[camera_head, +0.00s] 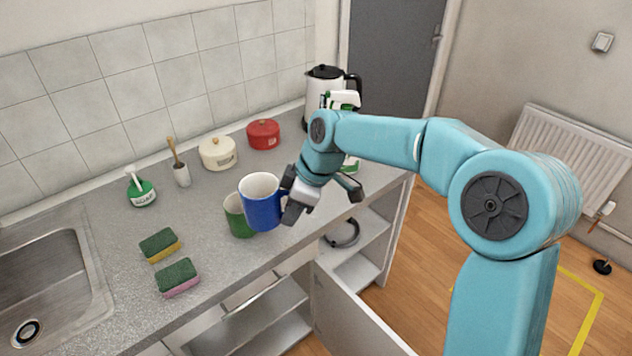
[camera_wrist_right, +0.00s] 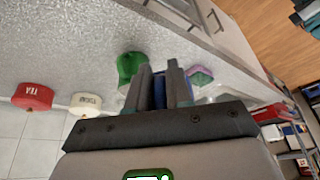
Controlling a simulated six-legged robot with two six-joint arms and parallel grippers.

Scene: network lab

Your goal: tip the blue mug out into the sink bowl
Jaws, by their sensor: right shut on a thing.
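The blue mug (camera_head: 262,207) is upright in the head view, partly in front of the green mug (camera_head: 236,217). My right gripper (camera_head: 290,198) is shut on the blue mug from its right side. In the right wrist view a strip of the blue mug (camera_wrist_right: 159,91) shows between the two fingers, and the green mug (camera_wrist_right: 129,66) is beside them. I cannot tell whether the blue mug touches the counter, and its contents are hidden. The steel sink bowl (camera_head: 55,278) is at the far left, with a drain at its bottom. My left gripper is out of view.
Two sponges (camera_head: 177,277) (camera_head: 160,244) lie between sink and mugs. A green soap bottle (camera_head: 141,192), brush holder (camera_head: 182,175), cream tin (camera_head: 217,154), red tin (camera_head: 263,134) and kettle (camera_head: 322,92) stand along the back. A cabinet door (camera_head: 345,315) hangs open below.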

